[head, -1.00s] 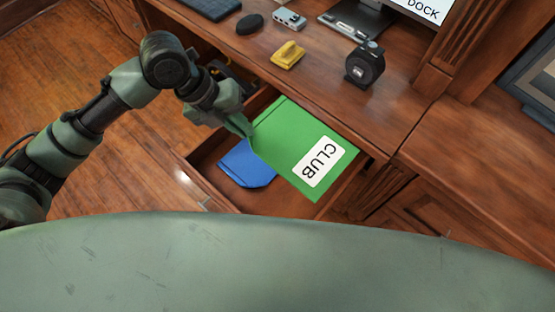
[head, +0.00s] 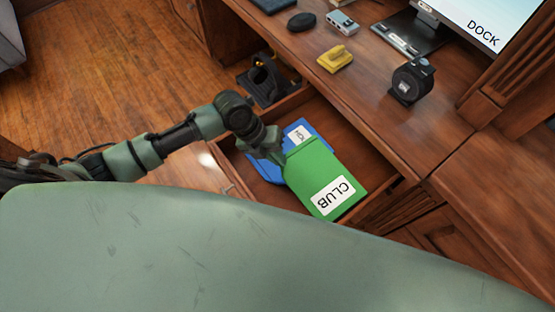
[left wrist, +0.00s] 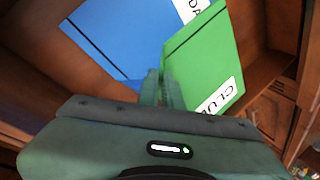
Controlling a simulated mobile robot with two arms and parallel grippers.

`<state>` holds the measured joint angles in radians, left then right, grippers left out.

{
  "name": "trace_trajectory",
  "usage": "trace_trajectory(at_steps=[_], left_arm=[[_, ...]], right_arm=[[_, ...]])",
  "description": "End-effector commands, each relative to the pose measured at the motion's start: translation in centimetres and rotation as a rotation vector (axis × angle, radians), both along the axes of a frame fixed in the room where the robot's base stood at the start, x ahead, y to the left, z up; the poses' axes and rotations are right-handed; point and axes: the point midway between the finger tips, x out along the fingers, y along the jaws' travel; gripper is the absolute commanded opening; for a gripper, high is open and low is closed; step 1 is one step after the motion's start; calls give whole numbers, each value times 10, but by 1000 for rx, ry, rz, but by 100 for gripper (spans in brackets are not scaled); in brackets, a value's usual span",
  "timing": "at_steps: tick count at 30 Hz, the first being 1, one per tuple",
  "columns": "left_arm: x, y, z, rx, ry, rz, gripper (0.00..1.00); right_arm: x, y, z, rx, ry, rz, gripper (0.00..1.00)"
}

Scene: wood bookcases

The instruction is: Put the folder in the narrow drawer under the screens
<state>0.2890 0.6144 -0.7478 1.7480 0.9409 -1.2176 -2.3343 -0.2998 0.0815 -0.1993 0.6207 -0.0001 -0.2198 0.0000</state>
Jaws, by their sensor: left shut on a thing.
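A green folder (head: 325,175) with a white label reading CLUB is held by my left gripper (head: 283,155), which is shut on its near left edge. The folder is over the open narrow drawer (head: 380,185) under the desk top; I cannot tell whether it touches the drawer's bottom. A blue folder (head: 268,165) with a white label lies in the drawer, partly hidden by the green one and my gripper. In the left wrist view the fingers (left wrist: 160,88) pinch the green folder (left wrist: 200,60), with the blue folder (left wrist: 125,40) beside it. My right gripper is not in view.
The desk top (head: 375,100) above the drawer holds a yellow object (head: 335,59), a black tape dispenser-like thing (head: 410,80), a mouse (head: 301,21), a small grey box (head: 342,22) and a screen (head: 480,22). A dark device (head: 268,80) sits behind the drawer. Wood floor is free at left.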

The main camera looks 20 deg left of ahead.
Motion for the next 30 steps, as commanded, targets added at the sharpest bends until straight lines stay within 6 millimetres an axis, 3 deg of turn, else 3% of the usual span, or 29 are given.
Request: trace_trajectory(at_steps=[4,18,21,30], left_arm=[[0,-1,-19,-1,2,2,0],[0,0,-27,-1,-1,1,0],[0,0,-26,-1,-1,1,28],[0,0,-25,-1,0,1,28]], right_arm=[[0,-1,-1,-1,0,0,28],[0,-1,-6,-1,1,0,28],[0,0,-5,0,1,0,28],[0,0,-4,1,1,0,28]])
